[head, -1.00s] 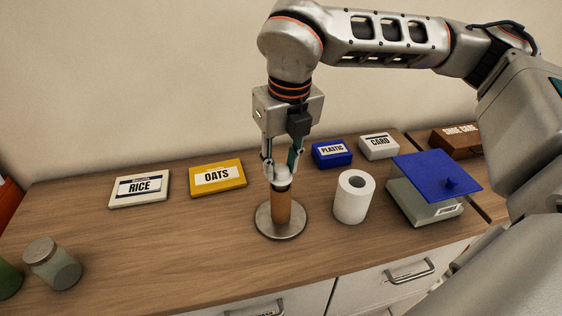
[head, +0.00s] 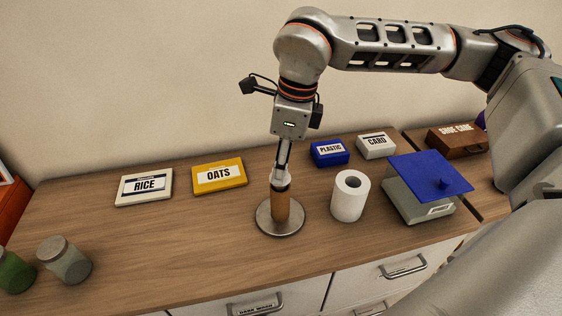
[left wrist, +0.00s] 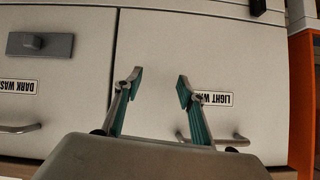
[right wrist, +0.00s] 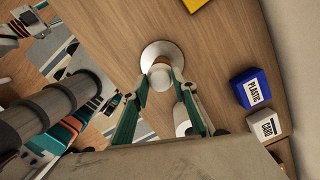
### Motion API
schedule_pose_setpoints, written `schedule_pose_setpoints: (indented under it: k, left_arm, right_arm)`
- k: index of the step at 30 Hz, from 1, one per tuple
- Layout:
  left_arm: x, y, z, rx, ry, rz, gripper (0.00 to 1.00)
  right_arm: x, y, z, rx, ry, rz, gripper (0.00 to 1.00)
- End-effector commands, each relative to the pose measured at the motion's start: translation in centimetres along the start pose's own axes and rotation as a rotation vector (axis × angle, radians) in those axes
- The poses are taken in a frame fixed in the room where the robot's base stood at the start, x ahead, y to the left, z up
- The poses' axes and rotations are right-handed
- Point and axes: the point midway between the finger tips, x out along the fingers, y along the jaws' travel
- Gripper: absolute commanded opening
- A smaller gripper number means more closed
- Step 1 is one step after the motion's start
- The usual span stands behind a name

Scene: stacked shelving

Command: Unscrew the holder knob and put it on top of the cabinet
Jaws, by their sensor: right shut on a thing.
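The holder (head: 280,206) stands upright on the wooden cabinet top (head: 130,240), with a brown post on a round metal base. The pale holder knob (head: 281,184) is at the top of the post, above a dark ring; it also shows in the right wrist view (right wrist: 160,76). My right gripper (head: 282,175) points straight down and is shut on the knob. In the right wrist view its fingers (right wrist: 161,90) lie on both sides of the knob. My left gripper (left wrist: 161,80) is open and empty in front of the cabinet's pale front.
A white paper roll (head: 350,197) stands close right of the holder. Rice (head: 144,187) and oats (head: 219,176) boxes lie behind left. Jars (head: 66,262) stand at front left. Cabinet top between is clear.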

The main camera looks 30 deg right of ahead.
Motion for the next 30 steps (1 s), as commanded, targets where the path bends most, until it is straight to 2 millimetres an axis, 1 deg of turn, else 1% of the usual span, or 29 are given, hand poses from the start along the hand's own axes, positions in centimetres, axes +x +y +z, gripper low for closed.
schedule_pose_setpoints:
  k: [2,3,13,16,24,30]
  left_arm:
    - [0.0,0.0,0.1,0.0,0.0,0.0,0.4]
    - [0.0,0.0,0.1,0.0,0.0,0.0,0.4]
    - [0.0,0.0,0.1,0.0,0.0,0.0,0.4]
    - [0.3,0.1,0.6,0.0,-0.002,0.001,0.4]
    - [1.6,0.7,3.5,-0.004,-0.018,0.005,0.4]
    - [2.1,0.9,5.0,-0.005,-0.03,0.008,0.4]
  right_arm:
    - [0.3,0.2,-0.2,0.001,0.008,0.006,0.08]
    - [0.3,0.2,-0.2,0.002,0.008,0.005,0.35]
    - [0.2,0.1,-0.1,0.005,0.004,0.002,0.36]
    - [0.3,0.1,-0.1,0.044,0.003,-0.005,0.36]
    - [0.6,0.2,0.0,0.377,0.003,-0.055,0.36]
    - [0.4,0.2,0.1,0.639,0.002,-0.096,0.36]
